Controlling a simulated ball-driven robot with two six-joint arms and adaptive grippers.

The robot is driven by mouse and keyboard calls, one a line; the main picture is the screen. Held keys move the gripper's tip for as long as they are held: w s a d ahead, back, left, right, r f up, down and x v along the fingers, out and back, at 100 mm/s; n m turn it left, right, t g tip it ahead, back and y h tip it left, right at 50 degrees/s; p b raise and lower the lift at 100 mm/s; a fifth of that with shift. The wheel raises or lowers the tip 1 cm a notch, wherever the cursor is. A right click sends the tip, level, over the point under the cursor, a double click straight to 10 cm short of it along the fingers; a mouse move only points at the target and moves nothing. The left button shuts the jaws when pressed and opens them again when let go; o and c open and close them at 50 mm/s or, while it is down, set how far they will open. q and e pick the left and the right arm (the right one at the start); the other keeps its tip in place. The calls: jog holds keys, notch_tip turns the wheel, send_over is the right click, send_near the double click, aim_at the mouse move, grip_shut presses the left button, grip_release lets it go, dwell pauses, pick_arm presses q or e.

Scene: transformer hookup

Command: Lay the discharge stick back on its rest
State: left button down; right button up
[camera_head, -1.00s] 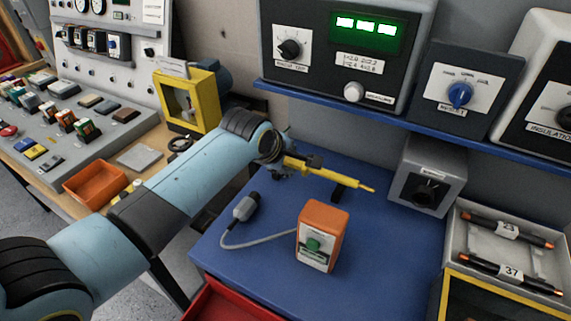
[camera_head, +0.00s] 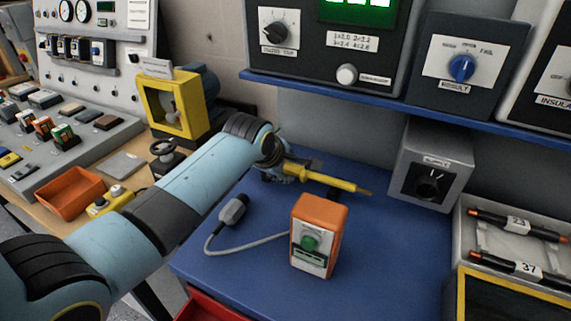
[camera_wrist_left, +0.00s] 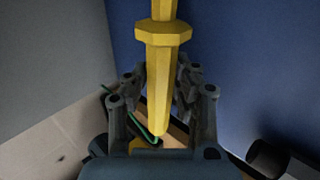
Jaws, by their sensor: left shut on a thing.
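The discharge stick (camera_head: 335,181) is a yellow rod with a darker tip that points right over the blue bench top (camera_head: 390,260). My left gripper (camera_head: 279,172) is shut on its handle end near the back of the bench. In the left wrist view, the yellow handle (camera_wrist_left: 165,75) with its wide collar runs between the two fingers (camera_wrist_left: 160,95). A small dark support (camera_head: 335,191), seemingly the rest, shows just under the stick's middle. I cannot tell whether the stick touches it. My right gripper is not in view.
A blue shelf (camera_head: 400,103) with instruments overhangs the back.

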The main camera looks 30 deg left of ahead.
pick_arm(q)
jog(key=c, duration=1)
grip_release()
jog(key=shift+f, duration=0.1)
jog(key=shift+s, duration=0.1)
jog(key=v, duration=1.2)
